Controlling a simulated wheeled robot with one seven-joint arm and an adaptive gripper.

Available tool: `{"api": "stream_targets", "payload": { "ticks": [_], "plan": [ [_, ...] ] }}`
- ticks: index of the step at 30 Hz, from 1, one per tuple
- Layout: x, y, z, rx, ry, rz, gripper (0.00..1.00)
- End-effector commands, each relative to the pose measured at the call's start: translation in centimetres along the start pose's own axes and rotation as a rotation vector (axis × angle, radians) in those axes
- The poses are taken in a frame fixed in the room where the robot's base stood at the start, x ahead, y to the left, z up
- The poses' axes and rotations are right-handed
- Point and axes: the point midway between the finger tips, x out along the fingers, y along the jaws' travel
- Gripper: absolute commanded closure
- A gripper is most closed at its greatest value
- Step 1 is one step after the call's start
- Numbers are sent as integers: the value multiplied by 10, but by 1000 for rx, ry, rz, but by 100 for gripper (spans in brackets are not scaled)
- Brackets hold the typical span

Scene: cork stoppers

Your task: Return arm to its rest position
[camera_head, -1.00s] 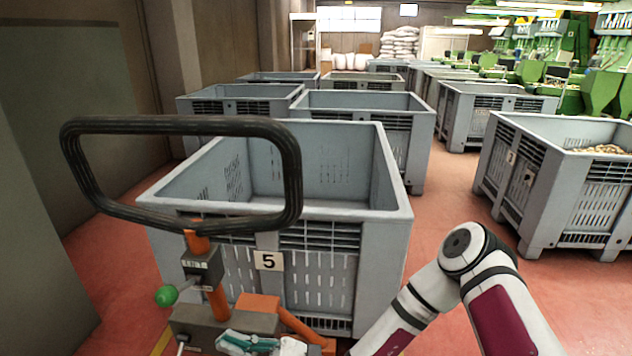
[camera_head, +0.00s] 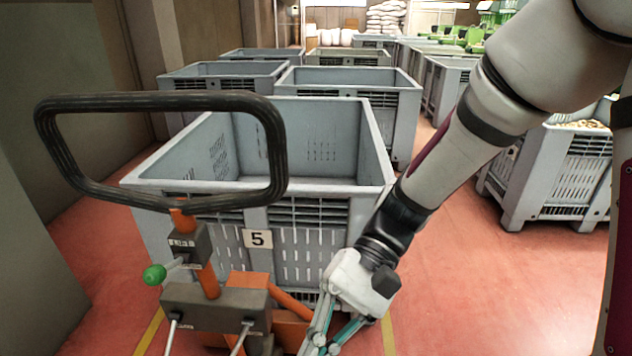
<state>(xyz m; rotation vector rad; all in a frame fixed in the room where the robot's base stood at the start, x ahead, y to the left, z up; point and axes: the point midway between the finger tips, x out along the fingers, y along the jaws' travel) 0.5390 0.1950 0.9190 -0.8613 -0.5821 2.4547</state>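My gripper (camera_head: 328,335) shows at the bottom centre of the head view. It has a white body and thin teal-and-grey fingers pointing down. The fingers run to the bottom edge, so I cannot tell whether they are open or shut, and I see nothing held. My arm (camera_head: 455,160), white with a dark red band, comes down from the upper right. The gripper is in front of the grey crate marked 5 (camera_head: 160,184) and right of the orange and grey pallet truck (camera_head: 215,300). The visible part of the crate's inside looks empty.
The truck's black loop handle (camera_head: 150,100) stands before the crate, with a green knob (camera_head: 154,275) below it. More grey crates (camera_head: 350,130) stand behind. Another crate (camera_head: 545,180) at right holds pale pieces. Red floor (camera_head: 470,290) is clear at right.

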Motion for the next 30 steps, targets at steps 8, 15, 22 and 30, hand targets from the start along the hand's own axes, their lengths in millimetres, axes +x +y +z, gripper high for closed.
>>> {"api": "stream_targets", "payload": {
  "ticks": [8,15,22,30],
  "plan": [
    [-30,39,42,-39,267,249,100],
    [-55,72,78,-57,505,425,100],
    [-77,102,110,-65,730,553,100],
    [-91,126,134,-70,906,634,100]
  ]
}}
